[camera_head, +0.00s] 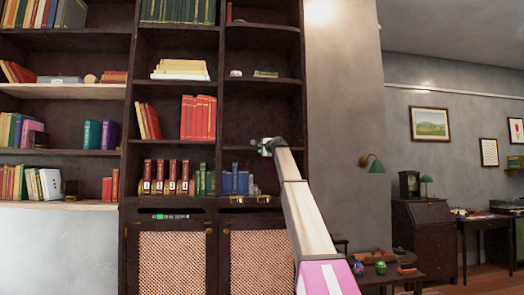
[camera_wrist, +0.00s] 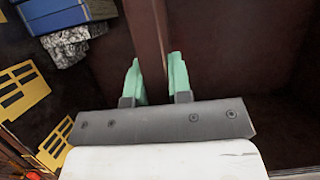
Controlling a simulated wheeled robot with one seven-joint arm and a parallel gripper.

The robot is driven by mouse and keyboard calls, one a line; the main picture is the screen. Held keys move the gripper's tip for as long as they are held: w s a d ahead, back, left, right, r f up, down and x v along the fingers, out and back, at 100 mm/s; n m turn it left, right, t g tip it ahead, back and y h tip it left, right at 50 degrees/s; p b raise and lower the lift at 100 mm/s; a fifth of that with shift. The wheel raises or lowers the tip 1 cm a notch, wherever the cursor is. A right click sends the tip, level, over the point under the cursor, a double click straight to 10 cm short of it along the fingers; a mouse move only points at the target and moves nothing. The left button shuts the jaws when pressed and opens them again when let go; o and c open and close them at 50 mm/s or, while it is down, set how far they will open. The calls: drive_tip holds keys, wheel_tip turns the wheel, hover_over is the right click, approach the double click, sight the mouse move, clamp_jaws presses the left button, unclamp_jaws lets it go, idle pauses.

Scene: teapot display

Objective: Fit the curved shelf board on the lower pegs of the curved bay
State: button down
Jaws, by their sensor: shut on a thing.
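The curved bay (camera_head: 263,115) is the right-hand section of the dark bookcase. My gripper (camera_head: 265,147) is at its front, level with the space above the blue books. In the wrist view its green fingers (camera_wrist: 157,78) are shut on a dark brown board (camera_wrist: 147,35), seen edge-on between them. It appears to be the curved shelf board. In the head view the board (camera_head: 239,148) shows as a thin dark line left of my gripper, roughly level. My arm hides part of the bay's right side. The lower pegs cannot be made out, nor whether the board touches them.
Blue books (camera_head: 236,183) and a grey marbled block (camera_wrist: 72,45) stand below the board. A fixed shelf (camera_head: 262,79) with small items is above. An upright (camera_head: 219,125) divides off the middle bay. The space between board and upper shelf looks empty.

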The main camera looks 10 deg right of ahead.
drive_tip(key=shift+w+r, duration=0.1)
drive_tip(key=shift+w, duration=1.05)
drive_tip(key=c, duration=1)
unclamp_jaws()
drive_tip(key=shift+o, duration=0.2)
drive_tip(key=shift+s, duration=0.1)
drive_tip(key=v, duration=1)
drive_tip(key=shift+s, duration=0.3)
drive_tip(key=shift+d, duration=0.1)
